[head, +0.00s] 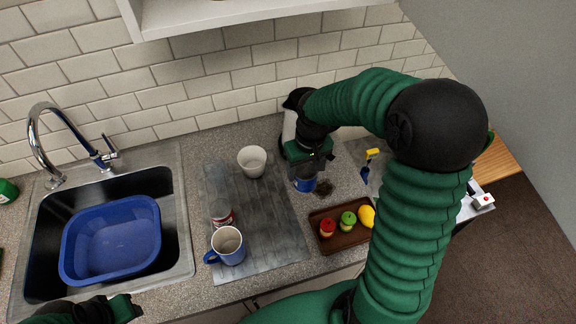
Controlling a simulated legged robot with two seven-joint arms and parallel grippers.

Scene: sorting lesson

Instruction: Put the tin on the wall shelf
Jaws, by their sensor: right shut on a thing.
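My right gripper (305,168) points down at the back of the counter, right of the white cup. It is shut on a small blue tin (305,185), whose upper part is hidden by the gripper. I cannot tell whether the tin touches the counter. The white wall shelf (215,16) is at the top of the view, on the tiled wall; only its underside and front part show. My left gripper (125,308) is at the bottom left, partly cut off, and its jaws are not clear.
A white cup (252,161), a clear glass with a red base (222,213) and a blue mug (229,246) stand on the grey mat (276,240). A dark spill (322,188) lies beside the tin. A brown tray (344,239) holds food pieces. The sink holds a blue basin (112,240).

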